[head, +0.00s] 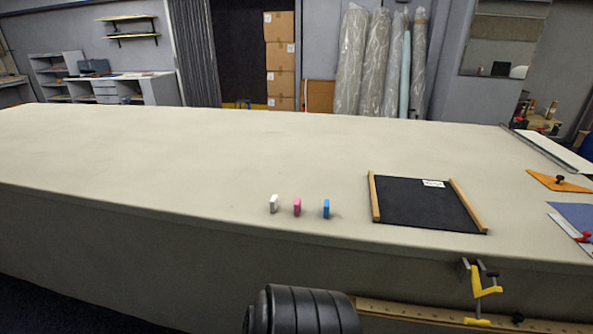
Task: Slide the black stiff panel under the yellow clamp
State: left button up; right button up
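The black stiff panel (424,206) lies flat on the right part of the long table, near its front edge. It has a small white label near its far edge. A light wooden strip runs along its left side and another along its right side. The yellow clamp (487,290) is at the table's front edge, to the right of and nearer than the panel. It has dark grey screw parts and hangs down the front side. The panel and the clamp are apart. Neither of my grippers is in view.
White, pink (297,207) and blue (326,209) blocks stand left of the panel. An orange plate (559,181) with a dark knob and a blue sheet (575,215) lie at the right. A perforated wooden rail (415,311) runs below the front edge. The table's left half is clear.

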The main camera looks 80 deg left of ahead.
aim_at(442, 205)
jog(key=u, duration=2.65)
